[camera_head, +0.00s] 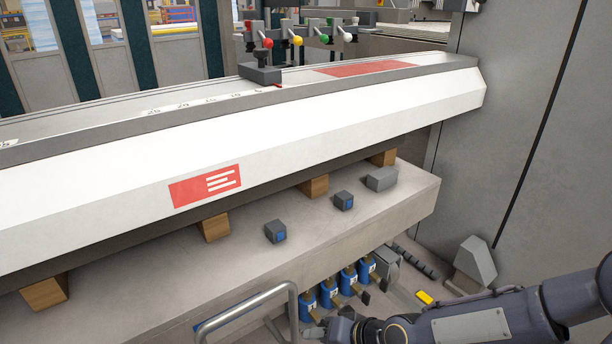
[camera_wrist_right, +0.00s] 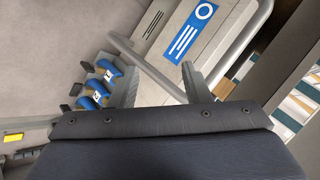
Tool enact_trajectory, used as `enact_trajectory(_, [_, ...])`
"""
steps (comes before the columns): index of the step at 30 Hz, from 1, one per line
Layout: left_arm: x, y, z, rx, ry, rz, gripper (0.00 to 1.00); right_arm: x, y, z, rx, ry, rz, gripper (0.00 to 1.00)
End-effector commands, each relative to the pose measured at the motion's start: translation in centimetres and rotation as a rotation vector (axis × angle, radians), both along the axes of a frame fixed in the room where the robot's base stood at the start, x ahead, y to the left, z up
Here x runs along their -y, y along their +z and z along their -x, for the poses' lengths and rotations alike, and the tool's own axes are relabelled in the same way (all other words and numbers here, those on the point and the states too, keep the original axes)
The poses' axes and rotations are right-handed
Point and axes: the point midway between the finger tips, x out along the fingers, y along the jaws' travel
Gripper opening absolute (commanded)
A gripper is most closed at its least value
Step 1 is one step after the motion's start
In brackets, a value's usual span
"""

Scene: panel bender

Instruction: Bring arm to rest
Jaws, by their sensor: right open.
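My right arm (camera_head: 470,322) comes in from the lower right of the head view and reaches left along the bottom edge. Its gripper is mostly cut off there, near a bent metal tube handle (camera_head: 247,308). In the right wrist view my right gripper (camera_wrist_right: 160,75) shows two grey fingers spread apart, with nothing held between them. The tube handle (camera_wrist_right: 150,66) passes behind the gap between the fingers. I cannot tell how far it is from the fingertips. My left gripper is in neither view.
A long machine bed (camera_head: 320,215) with a white beam (camera_head: 330,120) fills the left and middle. Several blue units (camera_head: 348,282) stand low beside my right arm, near a yellow block (camera_head: 425,297). A grey wall (camera_head: 560,150) closes the right side.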

Motion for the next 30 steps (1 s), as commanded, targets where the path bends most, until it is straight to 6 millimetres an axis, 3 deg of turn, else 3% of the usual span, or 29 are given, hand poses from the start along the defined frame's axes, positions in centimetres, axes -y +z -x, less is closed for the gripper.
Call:
enact_trajectory(1, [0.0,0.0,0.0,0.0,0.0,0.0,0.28,2.3,0.9,0.4,0.023,0.001,0.092,0.43])
enact_trajectory(6, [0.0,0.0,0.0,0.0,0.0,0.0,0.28,8.9,4.0,3.1,0.029,-0.026,0.312,0.43])
enact_trajectory(12, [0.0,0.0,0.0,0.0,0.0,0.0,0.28,14.4,8.2,8.1,0.021,-0.094,0.422,0.43])
enact_trajectory(18, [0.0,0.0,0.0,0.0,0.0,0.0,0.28,16.4,10.4,12.4,0.017,-0.127,0.412,0.43])
enact_trajectory(27, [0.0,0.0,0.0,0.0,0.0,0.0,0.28,17.0,12.0,17.4,0.039,-0.131,0.331,0.43])
enact_trajectory(30, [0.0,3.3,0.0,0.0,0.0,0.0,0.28,17.0,15.1,17.3,0.03,-0.128,0.336,0.43])
